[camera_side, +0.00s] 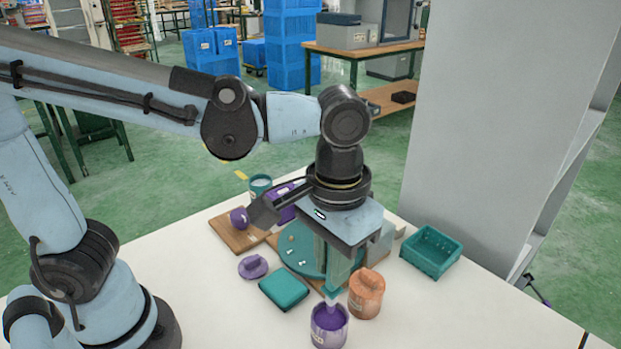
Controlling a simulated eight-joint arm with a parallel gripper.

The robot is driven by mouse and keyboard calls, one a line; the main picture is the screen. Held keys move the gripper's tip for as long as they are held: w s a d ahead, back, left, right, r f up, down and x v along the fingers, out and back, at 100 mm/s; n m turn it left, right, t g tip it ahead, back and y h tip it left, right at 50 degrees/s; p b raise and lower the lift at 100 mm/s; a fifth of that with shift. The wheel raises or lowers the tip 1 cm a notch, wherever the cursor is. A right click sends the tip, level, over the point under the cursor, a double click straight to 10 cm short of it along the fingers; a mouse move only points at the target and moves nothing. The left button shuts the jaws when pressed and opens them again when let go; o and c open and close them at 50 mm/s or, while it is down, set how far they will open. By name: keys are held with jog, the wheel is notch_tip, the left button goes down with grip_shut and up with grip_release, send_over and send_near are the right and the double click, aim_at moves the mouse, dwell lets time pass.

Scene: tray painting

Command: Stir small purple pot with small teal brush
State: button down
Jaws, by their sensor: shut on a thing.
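The small purple pot (329,338) stands open on the white table near the front, with purple paint inside. My gripper (336,276) points down just above it, shut on the small teal brush (333,293). Only the lower part of the brush shows below the fingers. Its pale end reaches down to the pot's mouth, at or inside the rim. I cannot tell how deep the tip sits. A purple lid (253,267) lies on the table to the left.
An orange lidded pot (366,296) stands close right of the purple pot. A teal square block (284,289) and round teal tray (293,250) lie behind. A teal crate (431,262) is at right. A wooden board (236,238) is back left. The front right table is clear.

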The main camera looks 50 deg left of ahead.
jog(key=shift+r, duration=2.25)
